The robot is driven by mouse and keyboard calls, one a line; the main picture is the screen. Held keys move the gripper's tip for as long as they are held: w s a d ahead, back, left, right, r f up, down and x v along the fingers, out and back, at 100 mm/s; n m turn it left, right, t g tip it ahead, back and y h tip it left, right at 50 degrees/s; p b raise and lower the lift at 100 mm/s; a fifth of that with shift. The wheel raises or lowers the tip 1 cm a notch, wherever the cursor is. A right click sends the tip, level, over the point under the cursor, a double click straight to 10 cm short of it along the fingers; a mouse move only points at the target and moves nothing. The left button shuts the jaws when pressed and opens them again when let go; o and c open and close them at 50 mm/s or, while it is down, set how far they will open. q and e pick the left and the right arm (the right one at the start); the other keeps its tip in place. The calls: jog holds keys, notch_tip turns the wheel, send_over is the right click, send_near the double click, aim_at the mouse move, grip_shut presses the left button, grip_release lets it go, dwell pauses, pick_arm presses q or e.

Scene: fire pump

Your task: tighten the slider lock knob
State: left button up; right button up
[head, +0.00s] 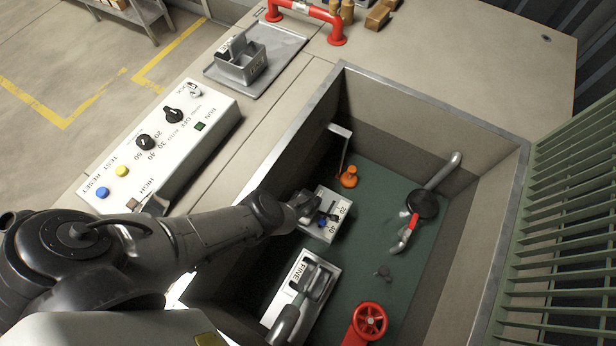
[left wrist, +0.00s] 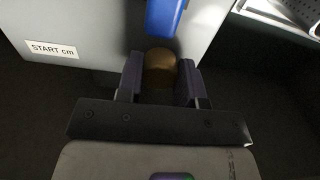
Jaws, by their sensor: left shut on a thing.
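My left gripper (head: 306,208) reaches into the sunken bay from the left, at the left edge of a small white scale box (head: 343,209). In the left wrist view, the gripper's dark fingers (left wrist: 160,80) are closed around a rounded brass knob (left wrist: 160,62), one on each side. I take this to be the slider lock knob; in the head view the gripper hides it. A blue piece (left wrist: 166,17), apparently the slider, is just above the knob and also shows on the box (head: 323,220). A "START cm" label (left wrist: 53,49) is on the box face. My right gripper is not in view.
Bay walls (head: 440,115) surround the box. A FINE unit with a lever (head: 300,290), a red handwheel (head: 369,321), an orange knob (head: 349,178) and a red-handled valve (head: 408,232) are nearby. A control panel (head: 160,150) lies outside, left.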

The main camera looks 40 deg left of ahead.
pick_arm(q)
jog(key=shift+m, duration=1.1)
jog(key=shift+m+b, duration=0.3)
jog(key=shift+m, duration=0.3)
jog(key=m, duration=0.2)
jog(key=shift+m, duration=0.4)
jog(key=m, duration=0.9)
jog(key=shift+a, duration=0.1)
jog(key=m, duration=0.5)
jog(key=shift+s, duration=0.1)
jog(key=shift+m, duration=2.6)
